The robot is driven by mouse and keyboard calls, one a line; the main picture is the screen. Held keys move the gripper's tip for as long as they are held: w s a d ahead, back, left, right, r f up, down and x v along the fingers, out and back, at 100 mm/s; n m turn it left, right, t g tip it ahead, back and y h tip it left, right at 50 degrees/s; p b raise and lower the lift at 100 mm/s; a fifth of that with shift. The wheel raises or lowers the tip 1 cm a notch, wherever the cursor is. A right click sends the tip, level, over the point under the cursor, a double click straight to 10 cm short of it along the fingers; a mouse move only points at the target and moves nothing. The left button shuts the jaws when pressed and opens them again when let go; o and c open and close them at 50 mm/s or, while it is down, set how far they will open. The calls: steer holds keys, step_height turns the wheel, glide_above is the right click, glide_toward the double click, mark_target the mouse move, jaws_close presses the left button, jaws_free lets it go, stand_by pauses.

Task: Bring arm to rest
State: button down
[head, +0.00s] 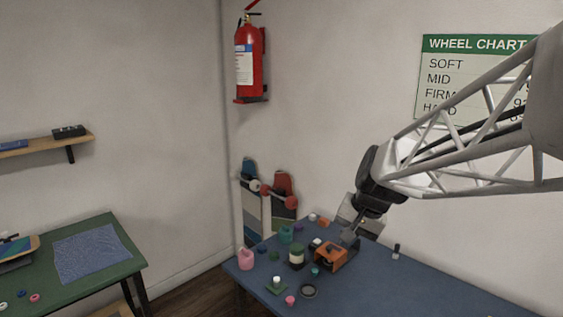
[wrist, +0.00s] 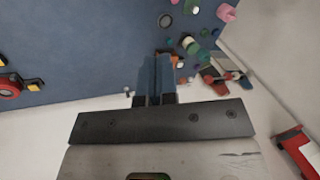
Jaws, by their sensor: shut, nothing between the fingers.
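My arm reaches in from the right in the head view. My gripper (head: 349,237) points down above the blue table, close to an orange box-like thing (head: 330,256); I cannot tell whether they touch. In the wrist view my gripper's fingers (wrist: 155,78) are together with nothing between them. The blue table (head: 400,285) lies below, and it fills the upper part of the wrist view (wrist: 90,50).
Several small items, including a pink cup (head: 246,259) and a dark green jar (head: 296,256), crowd the table's left part. Skateboards (head: 284,195) lean on the wall behind. A green table (head: 110,240) stands left. The blue table's right part looks mostly clear.

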steer(key=s+d+f+n+h, duration=0.1)
steer(key=s+n, duration=0.1)
steer(key=s, duration=0.9)
steer(key=s+d+n+h, duration=0.2)
steer(key=s, duration=1)
steer(key=shift+d+f, duration=0.3)
steer(key=shift+f, duration=0.1)
steer(key=shift+w, duration=0.15)
steer(key=w+r+m+g, duration=0.1)
steer(key=w+r+m, duration=0.1)
steer(key=w, duration=1.6)
steer(key=w+r+m, duration=0.2)
steer(key=w, duration=1.6)
steer(key=w+a+f+m, duration=0.1)
steer(key=w+f, duration=0.6)
steer(key=w, duration=0.4)
steer(key=w+a+f+m+g, duration=0.1)
steer(key=w+f+m, duration=0.1)
steer(key=w+f, duration=0.5)
steer(key=w+f+m, duration=0.1)
steer(key=w+f, duration=0.7)
steer(key=w, duration=0.8)
steer(key=shift+a+m, duration=0.3)
steer(key=shift+a, duration=0.1)
